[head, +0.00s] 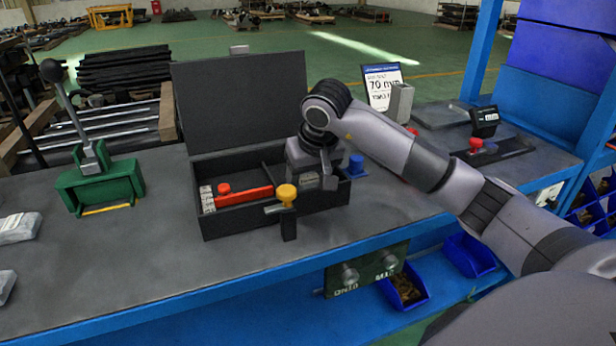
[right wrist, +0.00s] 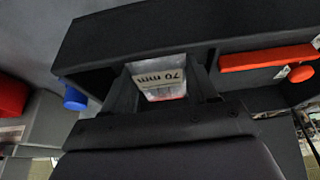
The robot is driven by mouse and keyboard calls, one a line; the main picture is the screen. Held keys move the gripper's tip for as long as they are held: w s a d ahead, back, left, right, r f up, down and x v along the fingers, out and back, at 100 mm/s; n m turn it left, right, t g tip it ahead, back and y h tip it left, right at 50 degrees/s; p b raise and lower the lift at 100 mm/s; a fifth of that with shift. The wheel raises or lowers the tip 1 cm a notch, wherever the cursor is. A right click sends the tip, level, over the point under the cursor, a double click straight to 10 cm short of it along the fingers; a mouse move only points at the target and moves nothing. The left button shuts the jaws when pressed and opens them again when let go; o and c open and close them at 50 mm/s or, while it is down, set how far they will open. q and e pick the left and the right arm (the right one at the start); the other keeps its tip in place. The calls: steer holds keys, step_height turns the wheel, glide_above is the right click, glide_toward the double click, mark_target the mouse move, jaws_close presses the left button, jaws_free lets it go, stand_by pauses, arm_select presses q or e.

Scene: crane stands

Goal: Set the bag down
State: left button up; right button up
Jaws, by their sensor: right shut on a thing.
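The bag (right wrist: 165,90) is a small clear pouch with a white label reading "70 mm". In the right wrist view it sits between the two dark fingers of my right gripper (right wrist: 164,84), which is shut on it. In the head view my right gripper (head: 316,181) points down over the right compartment of an open black box (head: 252,221). The bag is mostly hidden there by the gripper. I cannot tell whether the bag touches the box floor. My left gripper is out of view.
A red bar (head: 244,196) lies in the box's left part, and the box's lid (head: 240,100) stands open behind. A green lever stand (head: 100,187) is left; bench between is clear.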

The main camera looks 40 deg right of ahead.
steer(key=shift+f, duration=0.15)
steer(key=o, duration=1.3)
steer(key=shift+r, duration=0.45)
steer(key=v, duration=1.1)
steer(key=shift+s+r+p, duration=0.2)
steer(key=shift+s+p, duration=0.1)
steer(key=shift+p, duration=0.05)
